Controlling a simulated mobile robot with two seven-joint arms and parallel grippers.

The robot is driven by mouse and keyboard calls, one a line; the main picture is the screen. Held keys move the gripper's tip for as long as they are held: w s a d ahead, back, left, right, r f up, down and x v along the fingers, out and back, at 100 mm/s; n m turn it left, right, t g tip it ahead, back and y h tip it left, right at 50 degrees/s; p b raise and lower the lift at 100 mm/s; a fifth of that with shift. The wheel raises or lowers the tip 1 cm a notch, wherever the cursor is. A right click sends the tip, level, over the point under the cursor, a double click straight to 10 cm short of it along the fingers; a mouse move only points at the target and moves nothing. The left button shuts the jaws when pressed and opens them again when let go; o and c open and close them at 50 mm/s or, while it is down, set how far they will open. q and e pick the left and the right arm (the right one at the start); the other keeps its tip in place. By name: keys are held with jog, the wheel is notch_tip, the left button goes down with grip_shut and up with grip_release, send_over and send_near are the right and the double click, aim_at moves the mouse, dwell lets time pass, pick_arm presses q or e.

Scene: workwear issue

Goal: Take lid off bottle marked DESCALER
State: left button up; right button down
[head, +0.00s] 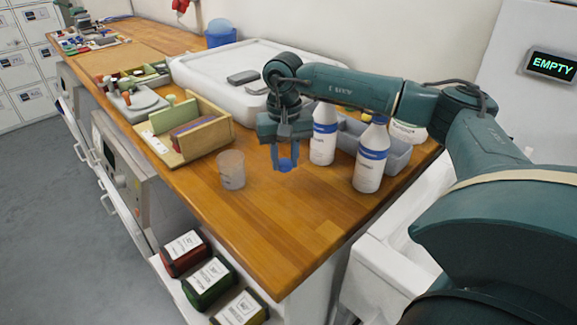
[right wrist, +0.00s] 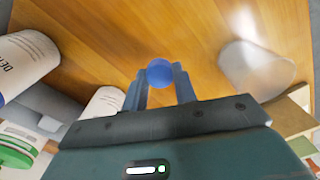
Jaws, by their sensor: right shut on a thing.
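My right gripper (head: 285,163) is shut on a small round blue lid (right wrist: 160,72), held above the wooden counter. The lid also shows between the fingertips in the head view (head: 286,165). Two white bottles with blue bands stand upright to the right of the gripper, a nearer one (head: 370,170) and a farther one (head: 323,145). No blue lid shows on either top. In the right wrist view a bottle (right wrist: 28,58) at the left shows lettering starting "DE"; the rest is cut off. Another white bottle (right wrist: 103,103) is partly hidden by my gripper. My left gripper is not in view.
A clear cup (head: 231,169) stands left of the gripper, near the counter's front edge. A wooden organizer (head: 207,138) is behind it. Bare counter (head: 270,210) lies in front.

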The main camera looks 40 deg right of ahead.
aim_at(285, 161)
notch_tip(285, 161, down, 3)
jog(key=shift+f, duration=0.35)
jog(key=shift+f, duration=0.1)
jog(key=c, duration=1.1)
grip_release()
jog(key=shift+r, duration=0.25)
notch_tip(285, 161, up, 12)
jog(key=shift+f+b, duration=0.1)
jog(key=shift+b, duration=0.2)
